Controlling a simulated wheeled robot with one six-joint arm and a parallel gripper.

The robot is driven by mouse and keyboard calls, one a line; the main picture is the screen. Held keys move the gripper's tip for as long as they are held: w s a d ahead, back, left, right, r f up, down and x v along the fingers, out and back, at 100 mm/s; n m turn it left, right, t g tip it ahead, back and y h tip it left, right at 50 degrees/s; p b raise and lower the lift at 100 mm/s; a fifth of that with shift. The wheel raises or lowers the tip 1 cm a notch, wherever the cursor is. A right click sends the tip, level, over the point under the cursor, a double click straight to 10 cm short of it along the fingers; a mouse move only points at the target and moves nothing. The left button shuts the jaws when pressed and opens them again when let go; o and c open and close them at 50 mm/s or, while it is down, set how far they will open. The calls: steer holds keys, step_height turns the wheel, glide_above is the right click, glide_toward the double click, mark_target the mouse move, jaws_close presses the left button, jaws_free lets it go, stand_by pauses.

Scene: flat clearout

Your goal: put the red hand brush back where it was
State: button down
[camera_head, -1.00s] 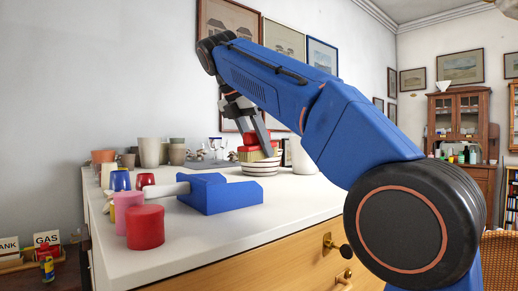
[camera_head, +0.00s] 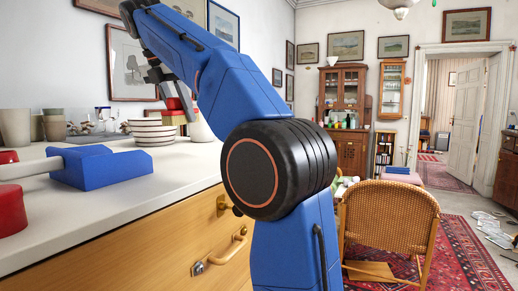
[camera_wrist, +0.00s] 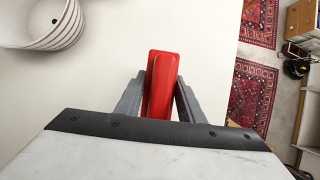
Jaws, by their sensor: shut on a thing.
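The red hand brush (camera_head: 175,104) is held in my gripper (camera_head: 170,92), above the white counter top, to the right of the striped bowls (camera_head: 153,133). In the wrist view the brush (camera_wrist: 162,82) stands between the two grey fingers of my gripper (camera_wrist: 159,92), its long red handle facing the camera. Pale bristles show at its lower end in the head view. My arm and the fingers partly hide it. I cannot tell whether its bristles touch the counter.
The striped bowls (camera_wrist: 42,28) are at upper left in the wrist view. A white vessel (camera_head: 201,128) is behind my arm. A wicker chair (camera_head: 388,225) is at right.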

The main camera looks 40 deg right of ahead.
steer(key=s+d, duration=0.2)
steer(key=d, duration=2.6)
steer(key=shift+m+y, duration=0.3)
steer(key=shift+a+f, duration=0.2)
steer(key=shift+f, duration=4.4)
steer(key=shift+f, duration=0.25)
steer(key=c, duration=1.2)
jaws_free()
steer(key=shift+w+a+r, duration=0.15)
steer(key=shift+w+r, duration=0.05)
steer(key=shift+r, duration=0.2)
steer(key=v, duration=1.1)
steer(key=shift+r, duration=0.35)
